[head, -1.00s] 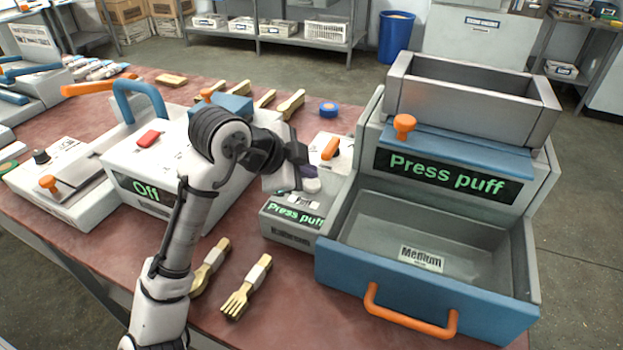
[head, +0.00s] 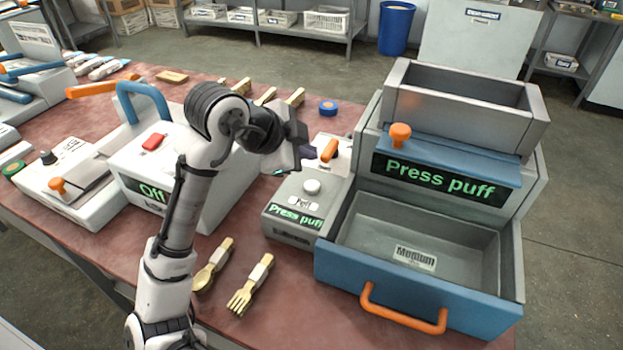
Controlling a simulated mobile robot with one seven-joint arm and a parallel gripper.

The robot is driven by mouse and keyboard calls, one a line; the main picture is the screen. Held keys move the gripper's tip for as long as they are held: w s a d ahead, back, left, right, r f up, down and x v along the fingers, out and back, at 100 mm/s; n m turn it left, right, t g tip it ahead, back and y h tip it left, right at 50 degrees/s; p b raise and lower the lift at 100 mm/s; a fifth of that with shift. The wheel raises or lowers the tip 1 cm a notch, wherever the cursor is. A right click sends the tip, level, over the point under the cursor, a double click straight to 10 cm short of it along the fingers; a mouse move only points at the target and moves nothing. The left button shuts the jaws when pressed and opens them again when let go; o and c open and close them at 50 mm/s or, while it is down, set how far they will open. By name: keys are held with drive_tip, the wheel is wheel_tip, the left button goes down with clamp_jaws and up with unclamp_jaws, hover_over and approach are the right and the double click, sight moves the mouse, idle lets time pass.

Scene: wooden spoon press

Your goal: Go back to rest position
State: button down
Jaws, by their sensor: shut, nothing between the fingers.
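My gripper (head: 305,150) is shut and empty. It is raised above the back of the small grey box labelled "Puff" (head: 290,228), apart from its round white button (head: 312,186). The small box's screen reads "Press puff". The large grey machine (head: 531,190) on the right also shows "Press puff" on its screen. Its blue-fronted drawer (head: 340,272), labelled "Medium", is open and looks empty. The white press (head: 125,160) to the left, partly hidden by my arm, shows "Off".
A wooden spoon (head: 204,278) and a wooden fork (head: 240,300) lie on the red table (head: 290,325) in front of the small box. Orange handles and knobs stick up from the machines.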

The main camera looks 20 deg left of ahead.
drive_tip(key=shift+w+d+f, duration=0.1)
drive_tip(key=shift+d+f, duration=0.15)
drive_tip(key=shift+d, duration=0.05)
